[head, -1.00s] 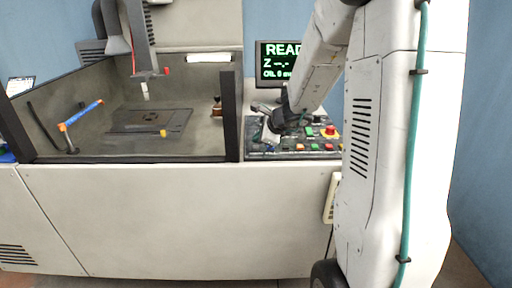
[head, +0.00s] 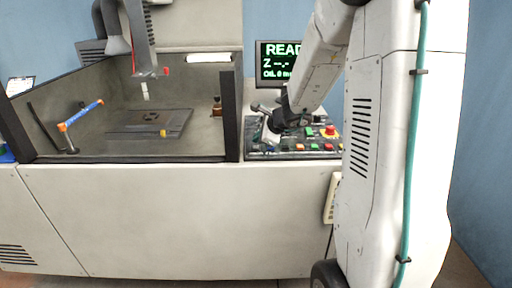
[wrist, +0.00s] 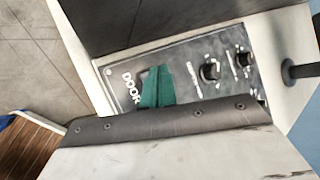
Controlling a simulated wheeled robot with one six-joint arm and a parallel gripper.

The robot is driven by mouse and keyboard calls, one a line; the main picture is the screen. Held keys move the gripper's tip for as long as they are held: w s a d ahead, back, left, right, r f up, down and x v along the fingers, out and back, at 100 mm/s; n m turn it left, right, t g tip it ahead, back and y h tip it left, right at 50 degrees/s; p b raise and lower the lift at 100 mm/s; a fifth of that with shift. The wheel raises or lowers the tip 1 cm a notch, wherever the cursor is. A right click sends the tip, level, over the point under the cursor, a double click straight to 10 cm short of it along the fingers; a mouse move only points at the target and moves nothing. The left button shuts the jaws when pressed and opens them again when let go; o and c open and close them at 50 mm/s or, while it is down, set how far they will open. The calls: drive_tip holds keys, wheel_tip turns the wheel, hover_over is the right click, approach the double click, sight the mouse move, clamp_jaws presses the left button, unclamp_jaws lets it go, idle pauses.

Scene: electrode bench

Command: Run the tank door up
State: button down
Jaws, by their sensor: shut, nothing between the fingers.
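The control panel (head: 293,150) stands right of the tank, below the screen. My gripper (wrist: 156,82) shows as two teal fingertips, close together and empty, in the wrist view. They lie over the panel (wrist: 185,72) beside the word DOOR, so whatever control is there is hidden. I cannot tell whether the tips touch it. In the head view my gripper is small, over the panel's left end. The tank (head: 190,150) has an open front between two dark posts, with no door panel seen across it.
Black knobs (wrist: 210,72) sit right of the fingertips. A red button (head: 331,131) and several coloured buttons are on the panel's right. The screen (head: 280,64) reads READ, partly covered by my arm. A blue-orange nozzle (head: 82,115) stands inside the tank's left.

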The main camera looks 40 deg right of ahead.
drive_tip(key=shift+f, duration=0.15)
idle(0.3)
drive_tip(key=shift+f, duration=0.3)
